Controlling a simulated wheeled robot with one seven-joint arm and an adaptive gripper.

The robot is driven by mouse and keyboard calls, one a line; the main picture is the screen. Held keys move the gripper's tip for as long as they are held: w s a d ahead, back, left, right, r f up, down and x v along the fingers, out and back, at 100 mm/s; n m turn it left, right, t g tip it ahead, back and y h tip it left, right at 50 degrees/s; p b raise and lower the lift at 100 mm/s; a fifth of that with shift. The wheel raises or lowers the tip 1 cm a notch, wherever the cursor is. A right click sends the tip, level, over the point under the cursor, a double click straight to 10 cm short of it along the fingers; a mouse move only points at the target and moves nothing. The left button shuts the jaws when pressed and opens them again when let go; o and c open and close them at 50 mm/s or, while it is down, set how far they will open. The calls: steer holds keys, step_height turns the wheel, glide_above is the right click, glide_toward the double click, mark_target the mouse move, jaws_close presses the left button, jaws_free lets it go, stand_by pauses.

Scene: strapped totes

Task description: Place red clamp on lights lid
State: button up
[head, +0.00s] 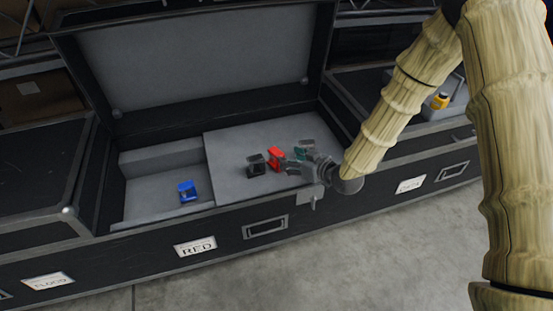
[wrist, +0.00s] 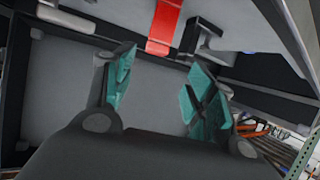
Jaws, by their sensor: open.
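The red clamp (head: 275,158) stands on the raised grey panel inside the open black case labelled RED. My gripper (head: 292,160) is low over that panel, just right of the red clamp. In the wrist view my gripper (wrist: 160,62) has its teal fingers spread, with nothing held between them. The red clamp (wrist: 164,25) shows there beyond the fingertips, cut off by the top edge. I cannot tell whether a finger touches it. I cannot make out a label reading lights on any lid.
A black clamp (head: 256,165) stands close left of the red one. A blue clamp (head: 187,191) sits in the lower left part of the case. The raised lid (head: 200,65) stands behind. A yellow clamp (head: 440,101) is in the right case. A closed black lid (head: 40,165) is at left.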

mark_target(279, 153)
steer(key=shift+w+a+f, duration=0.25)
steer(key=shift+w+f, duration=0.05)
steer(key=shift+w, duration=0.25)
steer(key=shift+w+a+f, duration=0.2)
steer(key=shift+w+f, duration=0.1)
steer(key=shift+w, duration=0.2)
steer(key=shift+b+x, duration=1.15)
steer(key=shift+x, duration=1.55)
jaws_close()
